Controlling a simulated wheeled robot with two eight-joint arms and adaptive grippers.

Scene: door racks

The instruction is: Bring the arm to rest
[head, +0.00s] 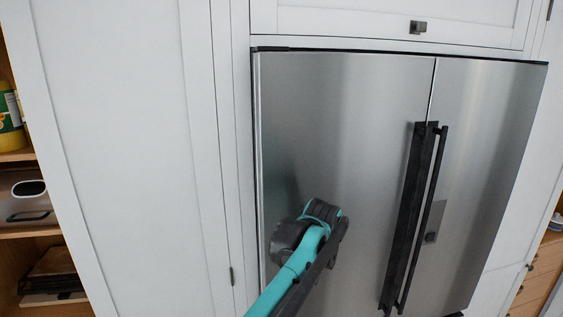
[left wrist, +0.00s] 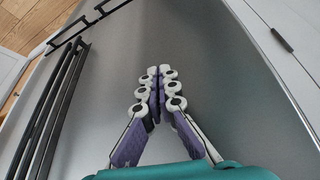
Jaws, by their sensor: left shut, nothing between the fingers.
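My left arm (head: 300,260), teal with dark joints, reaches up from the bottom of the head view in front of the steel fridge's left door (head: 340,130). Its fingers cannot be made out there. In the left wrist view my left gripper (left wrist: 159,76) is shut, its purple and white fingers together with nothing between them. The smooth grey door surface (left wrist: 220,60) lies beyond the fingertips. My right gripper is not in view.
Two dark upright handles (head: 408,220) stand out from the fridge doors, right of my arm; they also show at the left of the wrist view (left wrist: 50,110). White cabinet panels (head: 130,130) flank the fridge. Open wooden shelves (head: 30,232) hold items at far left.

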